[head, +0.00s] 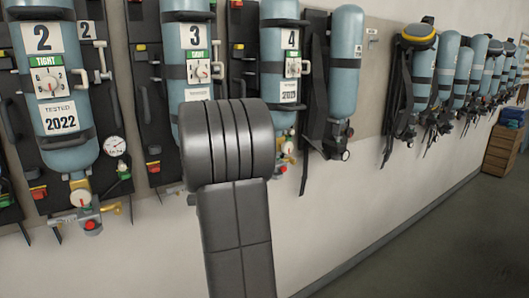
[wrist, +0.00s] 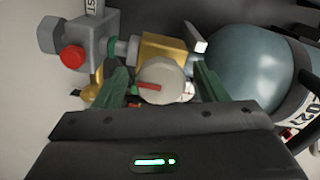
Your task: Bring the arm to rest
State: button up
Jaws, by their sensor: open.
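My gripper (wrist: 158,58) shows in the wrist view, with its two green fingers spread apart. A round pale valve knob (wrist: 163,80) with a red mark lies between the fingers, close to the gripper body. I cannot tell whether either finger touches it. Behind the knob are a brass valve block (wrist: 163,48) and a blue-grey cylinder (wrist: 245,60) to the right. In the head view my arm rises in the middle in front of the wall, and it hides my gripper.
Breathing sets line the wall, including set 2 (head: 52,88), set 3 (head: 190,30) and set 4 (head: 278,48). A red button (wrist: 73,57) on a grey fitting is close to the left finger. Wooden drawers (head: 502,148) stand far right. The floor (head: 450,240) at right is clear.

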jog(key=n+b, duration=0.2)
jog(key=n, duration=0.4)
dwell(0.3)
dwell(0.3)
